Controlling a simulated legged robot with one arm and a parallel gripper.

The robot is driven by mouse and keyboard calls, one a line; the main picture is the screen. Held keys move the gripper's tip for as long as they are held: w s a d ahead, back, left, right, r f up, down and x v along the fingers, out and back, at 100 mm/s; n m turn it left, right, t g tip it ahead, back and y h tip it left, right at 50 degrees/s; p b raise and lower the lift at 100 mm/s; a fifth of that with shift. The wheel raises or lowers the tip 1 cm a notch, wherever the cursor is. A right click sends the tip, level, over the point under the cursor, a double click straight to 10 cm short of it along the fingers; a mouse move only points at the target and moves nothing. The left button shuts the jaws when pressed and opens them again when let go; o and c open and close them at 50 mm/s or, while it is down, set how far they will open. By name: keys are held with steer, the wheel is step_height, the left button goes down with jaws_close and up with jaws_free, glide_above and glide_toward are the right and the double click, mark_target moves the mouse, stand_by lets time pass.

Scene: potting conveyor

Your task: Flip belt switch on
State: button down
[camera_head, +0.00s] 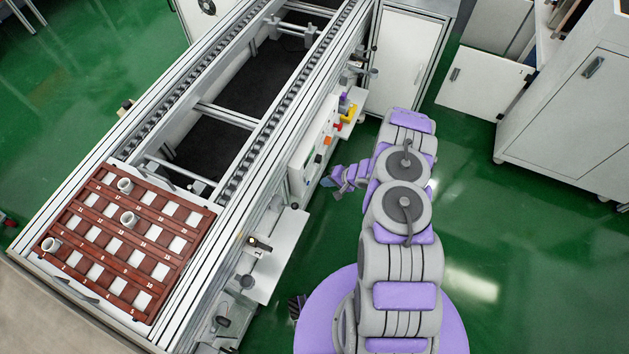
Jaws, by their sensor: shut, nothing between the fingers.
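A white control panel (307,160) is mounted on the right side of the conveyor frame (262,150). Small coloured controls sit along it, among them an orange one (328,140), a red one (339,127) and a yellow one (352,113). I cannot tell which of them is the belt switch, or its position. My gripper (329,182) is shut and empty. It points left, just right of and below the panel's controls in the picture. A gap seems to remain between the fingertips and the panel, but the depth is hard to judge.
A brown tray (128,233) with numbered cells and several white pots lies on the conveyor's near end. White shelves (275,255) with small fixtures jut out from the conveyor side. A white cabinet (570,120) stands at the right. Green floor (500,240) is open to the right.

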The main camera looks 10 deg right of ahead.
mark_target(307, 177)
steer(key=shift+w+a+f+b, duration=0.25)
steer(key=shift+w+a+f, duration=0.1)
steer(key=shift+w+a, duration=0.3)
steer(key=shift+w+a+f+b, duration=0.3)
steer(key=shift+w+a+f, duration=0.1)
steer(key=shift+a, duration=0.35)
steer(key=shift+w+a+f+b, duration=0.3)
steer(key=shift+w+a, duration=0.25)
steer(key=shift+a, duration=0.15)
